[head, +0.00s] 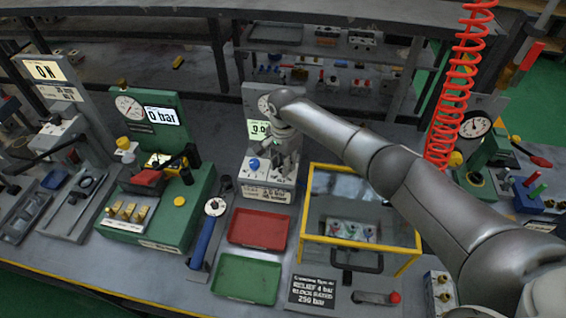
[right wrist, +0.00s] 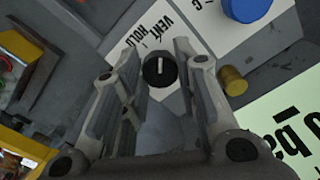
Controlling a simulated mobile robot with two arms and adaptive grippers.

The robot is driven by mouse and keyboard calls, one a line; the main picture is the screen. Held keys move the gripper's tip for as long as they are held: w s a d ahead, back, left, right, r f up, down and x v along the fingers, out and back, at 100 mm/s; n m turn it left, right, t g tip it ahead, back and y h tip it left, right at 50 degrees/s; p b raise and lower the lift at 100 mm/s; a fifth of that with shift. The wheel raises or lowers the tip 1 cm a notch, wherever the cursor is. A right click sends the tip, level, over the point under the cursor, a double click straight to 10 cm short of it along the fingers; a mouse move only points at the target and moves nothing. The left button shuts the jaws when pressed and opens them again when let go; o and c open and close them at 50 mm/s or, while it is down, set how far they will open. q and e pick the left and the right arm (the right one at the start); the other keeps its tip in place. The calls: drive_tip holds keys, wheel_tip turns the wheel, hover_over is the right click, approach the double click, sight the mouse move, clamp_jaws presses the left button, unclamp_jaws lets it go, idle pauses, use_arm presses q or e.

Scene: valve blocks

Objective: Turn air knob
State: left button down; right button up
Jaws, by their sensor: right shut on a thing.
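My right gripper (head: 286,158) reaches down to the front of the grey block (head: 268,192) at the back centre, which has a pale green display. In the right wrist view the two fingers of my right gripper (right wrist: 158,62) are closed about a round black knob (right wrist: 160,75) with a white mark. The knob sits beside "VENT / HOLD" lettering. A blue knob (head: 254,164) is on the same block, left of my gripper; it also shows in the right wrist view (right wrist: 247,6), apart from the fingers. In the head view my gripper hides the black knob. I do not see my left gripper.
A green block (head: 180,215) with a gauge stands to the left. A yellow-framed clear box (head: 310,225) stands close, at the right front. A red tray (head: 258,229) and a green tray (head: 245,278) lie in front. A red coiled hose (head: 462,80) hangs at the right.

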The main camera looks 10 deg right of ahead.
drive_tip(key=n+p, duration=0.1)
drive_tip(key=n, duration=0.2)
drive_tip(key=shift+a+r, duration=0.1)
drive_tip(key=n+p, duration=0.1)
drive_tip(key=n, duration=0.4)
drive_tip(key=shift+n, duration=0.4)
drive_tip(key=n, duration=0.8)
drive_tip(key=shift+n, duration=0.3)
drive_tip(key=shift+c, duration=0.2)
drive_tip(key=shift+o, duration=0.2)
drive_tip(key=shift+n, duration=0.3)
drive_tip(key=shift+c, duration=0.2)
drive_tip(key=o, duration=1.1)
drive_tip(key=shift+c, duration=0.2)
